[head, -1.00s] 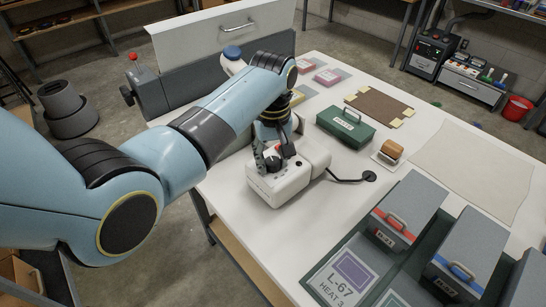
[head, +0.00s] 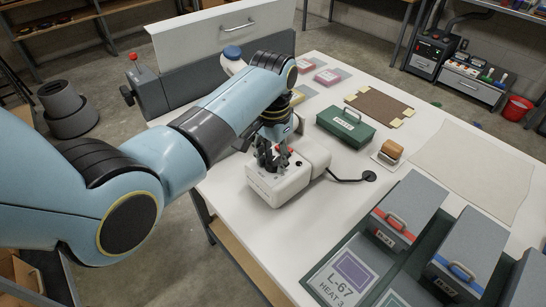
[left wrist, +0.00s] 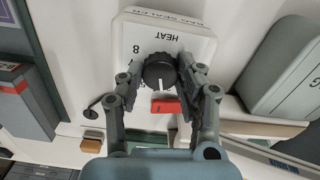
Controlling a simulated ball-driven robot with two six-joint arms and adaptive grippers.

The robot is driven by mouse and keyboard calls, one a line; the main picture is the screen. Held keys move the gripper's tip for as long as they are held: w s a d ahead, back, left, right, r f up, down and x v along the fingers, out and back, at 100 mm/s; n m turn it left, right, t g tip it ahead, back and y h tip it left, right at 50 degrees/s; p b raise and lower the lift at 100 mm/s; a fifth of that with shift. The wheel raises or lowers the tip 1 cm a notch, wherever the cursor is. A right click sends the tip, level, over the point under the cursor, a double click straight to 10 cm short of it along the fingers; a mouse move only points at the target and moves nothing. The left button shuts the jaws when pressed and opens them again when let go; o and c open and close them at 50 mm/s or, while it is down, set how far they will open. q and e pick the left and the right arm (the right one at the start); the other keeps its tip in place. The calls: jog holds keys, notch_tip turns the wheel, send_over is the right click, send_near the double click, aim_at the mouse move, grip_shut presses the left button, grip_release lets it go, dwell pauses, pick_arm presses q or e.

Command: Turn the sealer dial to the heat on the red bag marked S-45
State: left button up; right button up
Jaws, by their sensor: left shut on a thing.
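The white bag sealer (head: 283,187) stands on the white table and shows upside down in the left wrist view (left wrist: 196,42). Its black dial (left wrist: 160,72) sits between the fingers of my left gripper (left wrist: 160,76), which is shut on it. The dial's pale mark points toward the bottom of that picture. In the head view my left gripper (head: 268,160) covers the dial.
A green case (head: 345,130) stands right of the sealer. A sign (head: 343,277) reading L-67, HEAT 3 lies at the front beside grey boxes with red (head: 392,226) and blue (head: 450,272) bands. A black cable (head: 347,180) runs from the sealer to the table.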

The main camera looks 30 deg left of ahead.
aim_at(273, 161)
pick_arm(q)
jog(key=shift+m, duration=1.7)
jog(key=shift+w, duration=0.1)
jog(key=shift+r, duration=0.1)
jog(key=o, duration=0.9)
jog(key=shift+r, duration=0.1)
notch_tip(273, 161, up, 12)
jog(key=shift+f, duration=0.15)
